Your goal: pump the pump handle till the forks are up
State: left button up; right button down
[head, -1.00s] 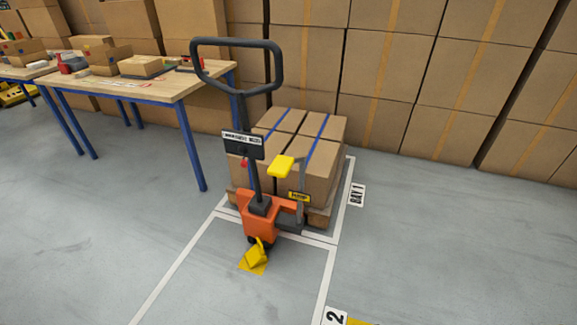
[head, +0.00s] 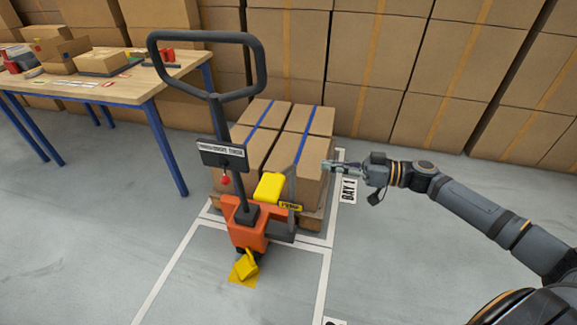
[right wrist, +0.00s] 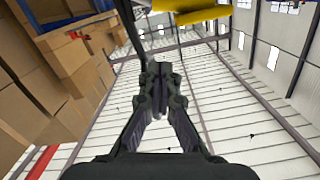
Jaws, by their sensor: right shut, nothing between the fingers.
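The orange pallet jack (head: 245,228) stands in front of a loaded pallet, its black loop handle (head: 207,92) upright. The pump handle is a grey lever with a yellow grip (head: 269,187), beside a yellow label. Its grip is raised above the jack body. My right gripper (head: 326,165) is shut and empty, right of the yellow grip and apart from it, in front of the cartons. In the right wrist view the shut fingers (right wrist: 160,68) point toward a yellow part at the top edge. The forks are hidden under the pallet. My left gripper is out of view.
Cartons with blue straps (head: 303,150) sit on the pallet. A wooden table (head: 150,85) with blue legs stands at the left. Stacked boxes (head: 450,60) form a wall behind. A yellow wedge (head: 245,265) lies at the jack's front. The floor at lower left is clear.

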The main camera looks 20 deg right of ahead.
aim_at(283, 178)
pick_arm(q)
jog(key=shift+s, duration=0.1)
pick_arm(e)
jog(key=shift+r, duration=0.3)
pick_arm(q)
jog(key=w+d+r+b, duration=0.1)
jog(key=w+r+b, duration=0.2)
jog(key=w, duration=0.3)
pick_arm(e)
jog(key=w+a+f, duration=0.4)
jog(key=w+a, duration=0.1)
jog(key=a, duration=0.4)
jog(key=shift+a+f, duration=0.2)
jog(key=shift+a, duration=0.15)
